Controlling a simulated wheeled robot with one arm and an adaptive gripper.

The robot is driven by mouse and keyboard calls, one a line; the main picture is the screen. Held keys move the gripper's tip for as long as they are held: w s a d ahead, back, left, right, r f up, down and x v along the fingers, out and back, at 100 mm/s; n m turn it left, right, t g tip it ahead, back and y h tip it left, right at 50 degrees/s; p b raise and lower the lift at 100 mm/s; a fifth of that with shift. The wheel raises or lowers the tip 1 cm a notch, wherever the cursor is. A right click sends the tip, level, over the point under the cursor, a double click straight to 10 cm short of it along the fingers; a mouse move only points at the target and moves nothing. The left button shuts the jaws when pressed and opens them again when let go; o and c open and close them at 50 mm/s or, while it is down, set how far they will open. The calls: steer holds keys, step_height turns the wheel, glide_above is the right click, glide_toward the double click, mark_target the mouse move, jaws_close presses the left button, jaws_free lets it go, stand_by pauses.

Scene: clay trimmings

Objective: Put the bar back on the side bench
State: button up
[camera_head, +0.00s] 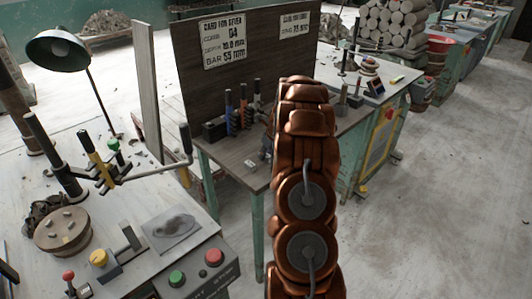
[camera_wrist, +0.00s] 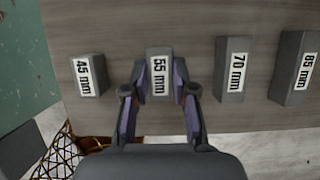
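In the wrist view, a grey bar labelled 55 mm (camera_wrist: 159,60) is in a row of similar bars on a wooden bench top (camera_wrist: 200,25). My gripper (camera_wrist: 160,70) has one finger on each side of this bar. The fingertips are very close to its sides; I cannot tell whether they touch or grip it, nor whether its base rests on the wood. In the head view, my copper-coloured arm hides the gripper and this bar. The side bench (camera_head: 225,155) shows behind it, with green legs.
Bars marked 45 mm (camera_wrist: 87,76), 70 mm (camera_wrist: 232,68) and 85 mm (camera_wrist: 294,68) stand beside it. A dark panel carries a card (camera_head: 223,39) reading BAR 55 mm. A nearer machine table (camera_head: 130,215) with a crank handle (camera_head: 185,145) lies left. Floor at right is clear.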

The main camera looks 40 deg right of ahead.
steer(key=o, duration=0.5)
steer(key=shift+r, duration=0.15)
steer(key=b+v, duration=0.3)
steer(key=v, duration=0.9)
steer(key=s+a+r+n+g+y, duration=0.1)
steer(key=s+a+r+n, duration=0.25)
steer(key=a+n, duration=0.8)
steer(key=s+a+r+n+g, duration=0.2)
steer(key=s+a+n, duration=0.25)
steer(key=a, duration=1.35)
steer(key=s+a+f+n+g, duration=0.1)
steer(key=s+a+n, duration=0.3)
steer(key=s+n, duration=0.2)
steer(key=s+a+n+g, duration=0.1)
steer(key=s+a+n, duration=0.4)
steer(key=s, duration=0.6)
steer(key=s+a+f+n+g+h, duration=0.1)
steer(key=s+a+n, duration=0.4)
steer(key=s+n, duration=0.4)
steer(key=shift+a+f, duration=0.25)
steer(key=shift+f, duration=0.1)
steer(key=shift+r+p, duration=0.1)
steer(key=shift+p, duration=0.25)
